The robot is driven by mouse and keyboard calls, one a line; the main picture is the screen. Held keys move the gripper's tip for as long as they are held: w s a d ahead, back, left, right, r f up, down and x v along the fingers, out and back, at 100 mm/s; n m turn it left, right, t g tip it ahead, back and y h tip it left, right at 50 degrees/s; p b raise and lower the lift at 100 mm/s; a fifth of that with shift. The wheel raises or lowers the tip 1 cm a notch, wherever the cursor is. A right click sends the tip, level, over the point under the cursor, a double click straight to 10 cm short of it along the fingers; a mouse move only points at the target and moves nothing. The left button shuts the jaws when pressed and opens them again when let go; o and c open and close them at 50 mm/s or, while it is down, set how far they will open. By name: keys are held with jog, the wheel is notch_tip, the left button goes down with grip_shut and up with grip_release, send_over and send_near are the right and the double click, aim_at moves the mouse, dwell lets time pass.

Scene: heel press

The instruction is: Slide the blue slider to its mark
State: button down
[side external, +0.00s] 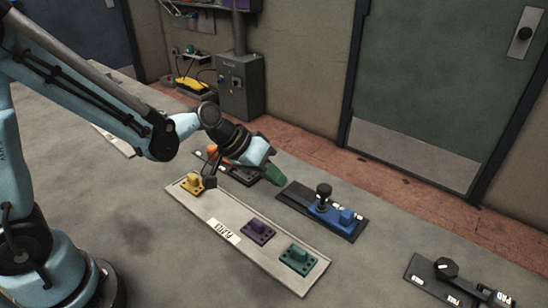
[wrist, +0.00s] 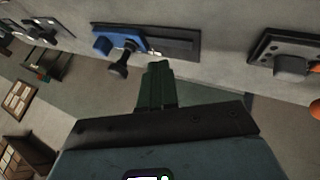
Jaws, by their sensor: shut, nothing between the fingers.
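The blue slider (side external: 343,216) sits toward the right end of its dark base plate (side external: 294,194) in the side view. A black upright knob (side external: 323,193) stands at the slider's left end. In the wrist view the blue slider (wrist: 103,45) is at the left end of the plate (wrist: 178,43), and its knob (wrist: 119,64) points toward the camera. My gripper (side external: 274,181) has green fingers, shut and empty, above and beside the plate's bare left end. The fingers (wrist: 157,68) show shut in the wrist view, apart from the knob. I cannot make out the mark.
A pale panel (side external: 215,215) with yellow, purple and green pieces lies in front of the slider plate. A dark panel with an orange part (side external: 212,150) is partly hidden behind my gripper. Another dark panel with a knob (side external: 446,268) lies at front right. Bare table lies between.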

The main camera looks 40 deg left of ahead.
aim_at(325, 205)
jog(key=x, duration=0.5)
jog(key=d, duration=0.3)
jog(key=shift+w+d+r, duration=0.1)
jog(key=shift+w, duration=0.2)
jog(key=shift+w+d+r, duration=0.1)
jog(key=shift+d, duration=0.35)
jog(key=shift+d+r, duration=0.1)
jog(key=shift+d, duration=1.15)
jog(key=shift+w, duration=0.1)
jog(key=a, duration=0.4)
jog(key=shift+s+a+f, duration=0.25)
jog(key=shift+f, duration=0.1)
jog(key=v, duration=1)
jog(key=shift+s+a, duration=0.15)
jog(key=shift+s, duration=0.05)
